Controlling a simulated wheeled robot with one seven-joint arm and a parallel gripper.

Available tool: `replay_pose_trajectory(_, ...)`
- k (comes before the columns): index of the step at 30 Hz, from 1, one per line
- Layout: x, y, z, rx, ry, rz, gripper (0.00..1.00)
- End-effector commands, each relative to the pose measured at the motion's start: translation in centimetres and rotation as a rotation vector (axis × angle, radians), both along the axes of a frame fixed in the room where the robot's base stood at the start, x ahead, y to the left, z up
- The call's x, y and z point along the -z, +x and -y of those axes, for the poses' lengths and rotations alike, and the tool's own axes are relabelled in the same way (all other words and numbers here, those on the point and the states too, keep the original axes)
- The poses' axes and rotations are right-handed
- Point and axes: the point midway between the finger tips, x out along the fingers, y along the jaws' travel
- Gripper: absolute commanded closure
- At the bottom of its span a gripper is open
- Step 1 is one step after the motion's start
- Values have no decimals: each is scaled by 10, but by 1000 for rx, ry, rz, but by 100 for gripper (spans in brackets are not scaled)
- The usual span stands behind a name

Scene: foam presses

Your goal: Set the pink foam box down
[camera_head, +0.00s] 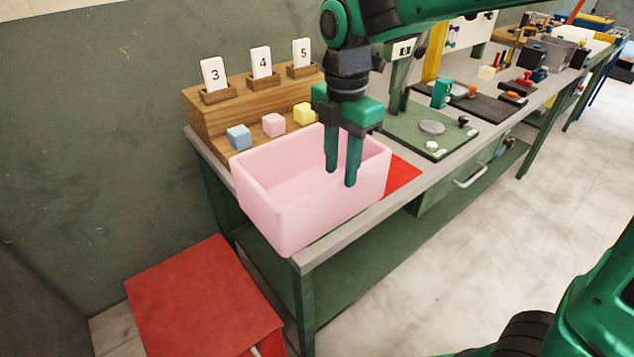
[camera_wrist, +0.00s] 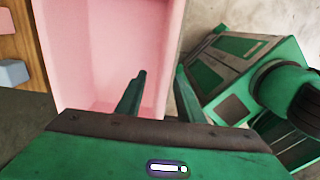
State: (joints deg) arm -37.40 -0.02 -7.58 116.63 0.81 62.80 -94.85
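The pink foam box (camera_head: 270,211) is an open-topped, thick-walled tub at the near left end of the bench (camera_head: 333,248). In the head view it covers the bench corner, and I cannot tell whether its bottom touches the top. My gripper (camera_head: 341,176) points down at the box's near long wall. One finger is inside the box and the other outside, with the wall between them. The wrist view shows the box's inside (camera_wrist: 115,50) and the fingers (camera_wrist: 160,75) close on both sides of that wall. The box looks empty and about level.
A red mat (camera_head: 402,176) shows on the bench right of the box. Behind stands a wooden step with blue (camera_head: 239,137), pink (camera_head: 273,125) and yellow (camera_head: 304,113) cubes and numbered cards. A green press (camera_head: 427,130) stands farther right. A red panel (camera_head: 205,300) lies low at left.

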Motion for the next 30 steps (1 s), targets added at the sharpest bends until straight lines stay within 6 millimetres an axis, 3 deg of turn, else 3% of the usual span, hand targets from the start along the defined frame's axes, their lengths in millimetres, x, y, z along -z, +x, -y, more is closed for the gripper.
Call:
replay_pose_trajectory(6, 33, -2, -2, -3, -2, -2, 66)
replay_pose_trajectory(14, 50, -3, -2, -4, 0, 0, 66)
replay_pose_trajectory(24, 92, -8, -1, -3, -1, -2, 66)
replay_pose_trajectory(30, 97, -7, -1, -2, 1, 1, 66)
